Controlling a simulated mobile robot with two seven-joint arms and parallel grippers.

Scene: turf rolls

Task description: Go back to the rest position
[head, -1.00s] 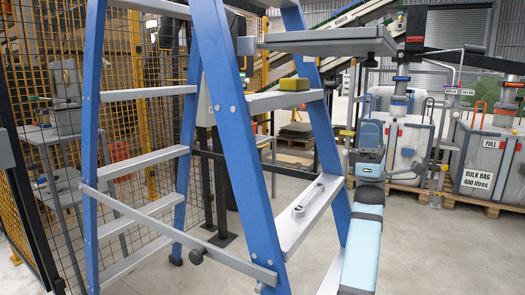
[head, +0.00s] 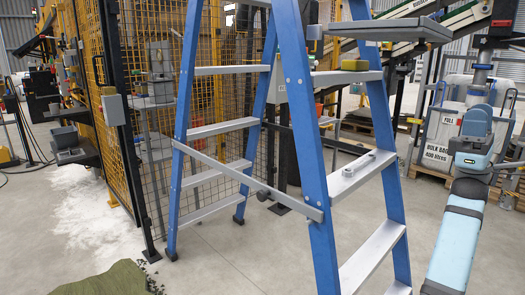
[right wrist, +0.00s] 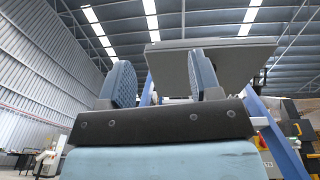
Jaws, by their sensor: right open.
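My right gripper (head: 477,118) is raised at the right of the head view, to the right of the ladder. In the right wrist view its two fingers (right wrist: 163,78) stand apart with nothing between them. The blue stepladder (head: 308,130) stands open on the floor with grey treads. Its grey top platform (head: 378,30) also shows beyond the fingers in the right wrist view (right wrist: 210,62). A yellow block (head: 354,65) lies on an upper tread, and a small grey tool (head: 350,170) on a lower tread. My left gripper is out of view.
A yellow-framed mesh fence (head: 118,110) with a black post stands behind the ladder at left. White powder (head: 95,205) and a green turf piece (head: 105,280) are on the floor. Bulk bag containers (head: 440,140) on pallets stand behind my right arm.

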